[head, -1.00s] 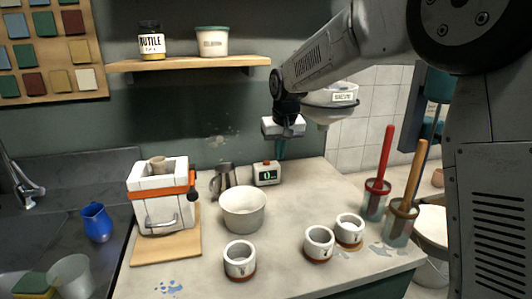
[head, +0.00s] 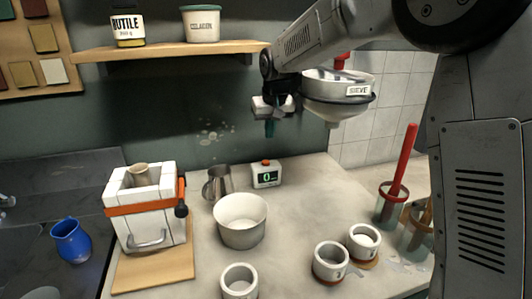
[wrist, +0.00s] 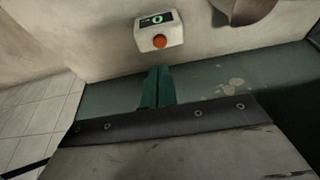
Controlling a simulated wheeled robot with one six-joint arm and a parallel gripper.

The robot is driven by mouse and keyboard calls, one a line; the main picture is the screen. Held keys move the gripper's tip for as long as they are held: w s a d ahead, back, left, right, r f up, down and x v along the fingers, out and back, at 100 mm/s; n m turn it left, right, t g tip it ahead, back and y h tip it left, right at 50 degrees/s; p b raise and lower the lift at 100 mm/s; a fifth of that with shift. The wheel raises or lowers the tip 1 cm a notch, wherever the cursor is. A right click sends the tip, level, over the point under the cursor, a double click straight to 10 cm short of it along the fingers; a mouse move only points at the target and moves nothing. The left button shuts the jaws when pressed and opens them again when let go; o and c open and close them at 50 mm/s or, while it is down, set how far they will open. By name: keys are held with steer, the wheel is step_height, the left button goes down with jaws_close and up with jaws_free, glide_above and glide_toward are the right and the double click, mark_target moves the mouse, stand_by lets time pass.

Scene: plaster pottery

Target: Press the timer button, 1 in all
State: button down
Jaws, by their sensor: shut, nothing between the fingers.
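The timer (head: 266,177) is a small white box with a dark display showing a green 0 and an orange button (head: 266,162) on top. It stands at the back of the worktop near the wall. In the wrist view the timer (wrist: 158,33) is at top centre, with its orange button (wrist: 160,41) facing the camera. My gripper (head: 269,128) is above the timer, apart from it, with its teal fingers pointing down. The fingers (wrist: 158,86) are together and empty in the wrist view.
A metal jug (head: 219,184) stands left of the timer and a white bowl (head: 241,222) in front. A sieve funnel (head: 338,92) hangs right of my gripper. A shelf (head: 170,48) is above left. Small cups (head: 331,262) stand at the front.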

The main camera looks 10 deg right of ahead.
mark_target(267, 163)
steer(key=shift+f, duration=0.1)
steer(key=x, duration=0.9)
steer(key=shift+w+f, duration=0.15)
steer(key=shift+f, duration=0.25)
steer(key=shift+s+f, duration=0.2)
steer(key=shift+f, duration=0.85)
steer(key=shift+r, duration=0.1)
steer(key=v, duration=1)
steer(key=shift+r, duration=0.45)
steer(key=shift+w, duration=0.15)
